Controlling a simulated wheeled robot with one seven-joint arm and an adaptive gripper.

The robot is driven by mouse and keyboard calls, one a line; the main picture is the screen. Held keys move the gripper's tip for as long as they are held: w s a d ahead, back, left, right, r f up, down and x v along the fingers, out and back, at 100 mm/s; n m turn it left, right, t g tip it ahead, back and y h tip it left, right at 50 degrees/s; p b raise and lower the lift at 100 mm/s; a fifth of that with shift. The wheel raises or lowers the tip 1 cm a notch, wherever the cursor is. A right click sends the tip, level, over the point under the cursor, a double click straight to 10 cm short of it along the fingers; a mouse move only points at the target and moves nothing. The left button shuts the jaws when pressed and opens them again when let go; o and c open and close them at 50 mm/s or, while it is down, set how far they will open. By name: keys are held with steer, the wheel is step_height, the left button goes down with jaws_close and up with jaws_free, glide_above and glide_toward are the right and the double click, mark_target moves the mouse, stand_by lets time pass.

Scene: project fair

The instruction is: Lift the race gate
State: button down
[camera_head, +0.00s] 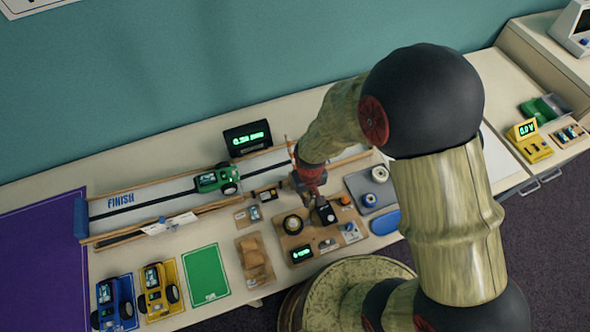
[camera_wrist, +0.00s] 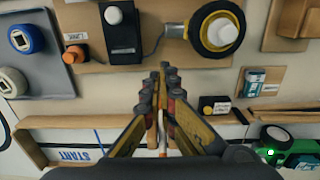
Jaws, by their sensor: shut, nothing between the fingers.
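A thin upright orange-and-white striped pole (camera_head: 290,150), which looks like the race gate's arm, stands at the track beside my gripper in the head view. In the wrist view a narrow white and orange piece (camera_wrist: 162,140) shows in the gap between the finger bases; its ends are hidden by my gripper. My gripper (camera_wrist: 163,76) is shut and empty, its fingertips together over the table between the track and a brown board. In the head view my gripper is partly hidden behind my arm. The gate's base is not clear in either view.
A green car (camera_head: 217,178) stands on the white track (camera_head: 150,194), with a timer display (camera_head: 247,138) behind it. A brown board (camera_head: 300,247) with a dark wheel and a black device lies in front. A grey tray (camera_head: 362,185) is to its right.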

steer(key=shift+s+d+r, duration=0.1)
steer(key=shift+s+r, duration=0.15)
steer(key=shift+s, duration=0.15)
step_height(320, 180, up, 8)
steer(key=p, duration=0.6)
steer(key=shift+f, duration=0.1)
stand_by(0.4)
steer(key=s+d+r+m+t+b, duration=0.1)
steer(key=s+d+r+t, duration=0.1)
steer(key=r, duration=0.8)
steer(key=s+d+r+m+t+b, duration=0.1)
steer(key=d+r, duration=0.4)
steer(key=r, duration=0.5)
steer(key=s+d+r+m+t+b, duration=0.1)
steer(key=s+d+r, duration=0.3)
steer(key=r, duration=0.6)
steer(key=shift+s+t+b, duration=0.65)
steer(key=shift+s+t, duration=0.15)
steer(key=shift+s, duration=0.05)
